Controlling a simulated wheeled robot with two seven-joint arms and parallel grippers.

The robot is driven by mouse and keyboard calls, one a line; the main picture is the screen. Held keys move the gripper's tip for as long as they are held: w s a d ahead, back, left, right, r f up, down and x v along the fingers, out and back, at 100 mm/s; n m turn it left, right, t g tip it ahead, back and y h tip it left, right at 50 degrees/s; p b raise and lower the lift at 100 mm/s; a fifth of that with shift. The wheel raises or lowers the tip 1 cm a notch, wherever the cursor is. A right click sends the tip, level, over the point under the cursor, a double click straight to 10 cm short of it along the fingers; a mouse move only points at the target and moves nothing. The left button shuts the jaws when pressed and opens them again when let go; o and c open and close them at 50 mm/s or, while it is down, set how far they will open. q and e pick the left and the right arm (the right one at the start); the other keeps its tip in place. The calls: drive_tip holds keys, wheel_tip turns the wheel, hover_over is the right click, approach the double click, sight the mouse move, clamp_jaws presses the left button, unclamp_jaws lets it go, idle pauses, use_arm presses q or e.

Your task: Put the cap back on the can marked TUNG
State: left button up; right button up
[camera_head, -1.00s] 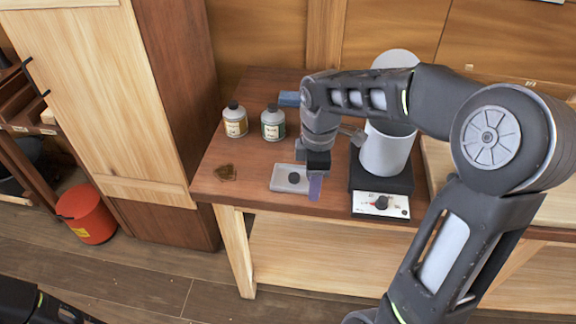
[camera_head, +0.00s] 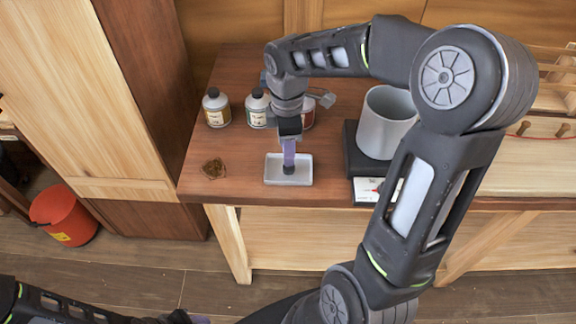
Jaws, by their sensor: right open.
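A small dark cap (camera_head: 289,170) lies in a shallow white tray (camera_head: 305,180) near the table's front edge. My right gripper (camera_head: 289,160) points down over the tray, its purple fingers at the cap; it is open, and I cannot tell if the fingers touch the cap. A third can with a red label (camera_head: 308,116) is mostly hidden behind my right gripper. No label is readable. My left gripper (camera_head: 190,318) shows only partly at the bottom edge.
A brown stain-like patch (camera_head: 214,168) lies on the table (camera_head: 235,150) at left. A red bucket (camera_head: 63,214) stands on the floor. The tabletop between patch and tray is clear.

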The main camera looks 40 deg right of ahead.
sight(289, 169)
drive_tip(key=shift+f, duration=0.5)
drive_tip(key=shift+d+f+p, duration=0.2)
drive_tip(key=shift+f+p, duration=0.4)
drive_tip(key=shift+f, duration=2)
clamp_jaws()
